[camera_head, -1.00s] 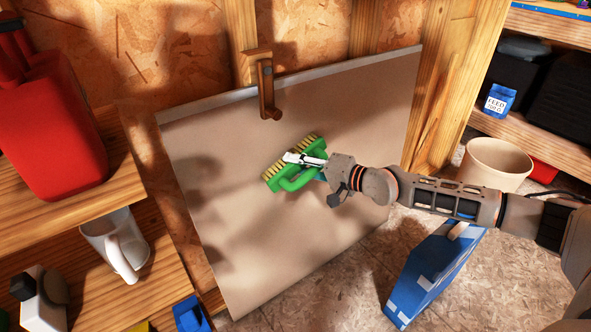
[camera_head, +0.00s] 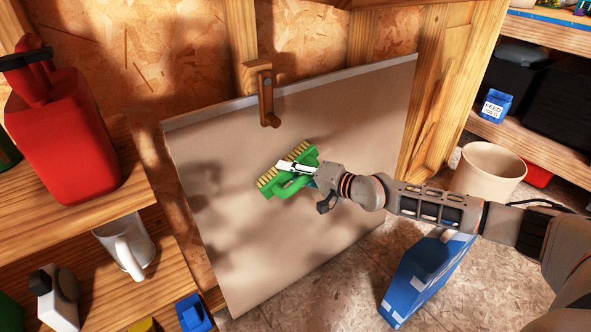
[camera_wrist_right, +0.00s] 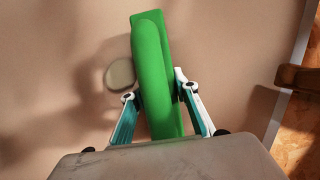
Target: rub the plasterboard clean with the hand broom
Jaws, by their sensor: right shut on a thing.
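The plasterboard (camera_head: 240,225) is a large tan sheet leaning against the shed wall; it also fills the background of the right wrist view (camera_wrist_right: 60,60). My right gripper (camera_head: 297,170) is shut on the green handle of the hand broom (camera_head: 280,187), in front of the board's middle. In the right wrist view the gripper's two fingers (camera_wrist_right: 158,100) sit on both sides of the green hand broom (camera_wrist_right: 155,60). The yellow bristles lie along the broom's upper left side; I cannot tell whether they touch the board. A round pale spot (camera_wrist_right: 119,73) shows on the board beside the broom. My left gripper is not in view.
A wooden peg (camera_head: 265,95) overlaps the board's top edge. Shelves at left hold a red can (camera_head: 65,135), a white mug (camera_head: 125,245) and smaller things. A blue box (camera_head: 425,275) and a beige bucket (camera_head: 488,168) stand on the floor at right.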

